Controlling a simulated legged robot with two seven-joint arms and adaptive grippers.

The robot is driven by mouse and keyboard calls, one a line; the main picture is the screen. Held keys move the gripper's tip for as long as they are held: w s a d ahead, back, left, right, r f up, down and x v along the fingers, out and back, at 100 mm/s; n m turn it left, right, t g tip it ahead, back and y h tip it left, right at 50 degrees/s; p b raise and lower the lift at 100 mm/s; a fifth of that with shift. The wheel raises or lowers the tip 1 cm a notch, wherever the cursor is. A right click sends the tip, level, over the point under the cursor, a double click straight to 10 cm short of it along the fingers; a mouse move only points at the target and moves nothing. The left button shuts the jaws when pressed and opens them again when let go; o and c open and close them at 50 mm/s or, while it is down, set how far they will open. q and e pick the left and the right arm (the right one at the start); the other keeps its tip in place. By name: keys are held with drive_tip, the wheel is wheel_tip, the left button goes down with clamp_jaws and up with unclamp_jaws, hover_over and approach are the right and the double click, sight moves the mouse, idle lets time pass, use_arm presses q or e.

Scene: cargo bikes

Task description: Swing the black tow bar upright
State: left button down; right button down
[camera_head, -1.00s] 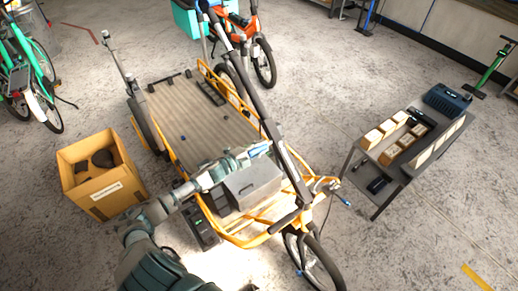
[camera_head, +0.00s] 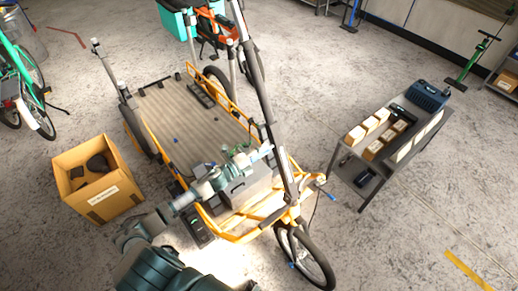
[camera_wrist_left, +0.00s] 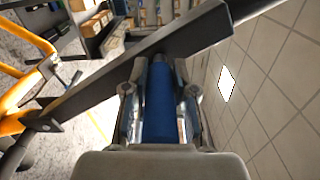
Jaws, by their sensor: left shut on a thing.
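The black tow bar (camera_head: 270,120) rises steeply from the front of the yellow cargo bike (camera_head: 262,233), its upper end tilted left near the top edge of the head view. In the left wrist view the bar (camera_wrist_left: 150,58) crosses diagonally in front of the gripper. A blue handle (camera_wrist_left: 160,105) projects from the bar between the fingers. My left gripper (camera_head: 262,152) is at the bar's side in the head view, and its fingers (camera_wrist_left: 160,92) are shut on the blue handle. The bar hides part of the fingertips in the head view. My right gripper is not in view.
A grey box (camera_head: 250,186) sits on the bike below my left arm. A cardboard box (camera_head: 97,180) stands left on the floor. A grey cart (camera_head: 375,178) with wooden blocks stands right. An orange bike (camera_head: 212,28) is behind. Floor between bike and cart is clear.

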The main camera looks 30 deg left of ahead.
use_arm(q)
drive_tip(key=shift+s+d, duration=0.1)
drive_tip(key=shift+d, duration=0.2)
drive_tip(key=c, duration=0.9)
unclamp_jaws()
drive_tip(key=shift+s+a+f, duration=0.1)
drive_tip(key=shift+s+a, duration=0.2)
drive_tip(key=shift+s, duration=0.15)
drive_tip(key=v, duration=1.1)
